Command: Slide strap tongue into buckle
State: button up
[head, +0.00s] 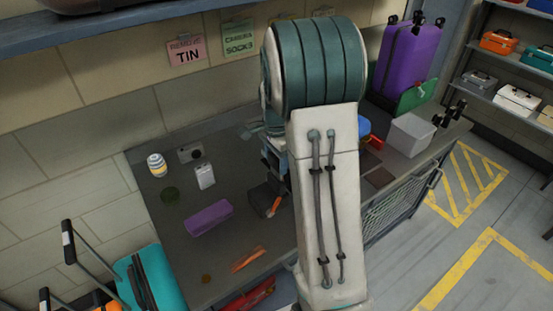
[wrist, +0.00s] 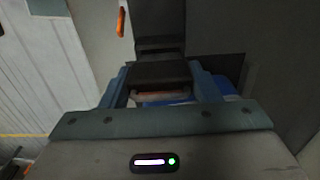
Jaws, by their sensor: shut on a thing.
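My gripper (wrist: 160,70) is shut on a dark, flat piece between its blue fingers, seemingly the strap tongue (wrist: 158,75). Beyond it in the wrist view, a dark upright strip (wrist: 158,18) runs to the top edge, with darker ridges close to the held piece. I cannot tell whether this is the buckle, or whether the two touch. In the head view my arm hides most of my gripper (head: 275,155); its blue parts show just left of the arm, above a dark block (head: 262,198) on the table.
On the grey table (head: 185,260) lie a purple case (head: 208,217), an orange item (head: 249,259), a striped round container (head: 156,165) and a white tag (head: 204,176). A light grey bin (head: 411,134) and a purple suitcase (head: 405,60) stand right of my arm. The table's front left is mostly clear.

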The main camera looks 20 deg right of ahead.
jog(key=shift+r, duration=0.15)
jog(key=shift+r+p, duration=1.5)
jog(key=shift+r, duration=0.5)
jog(key=shift+f, duration=0.1)
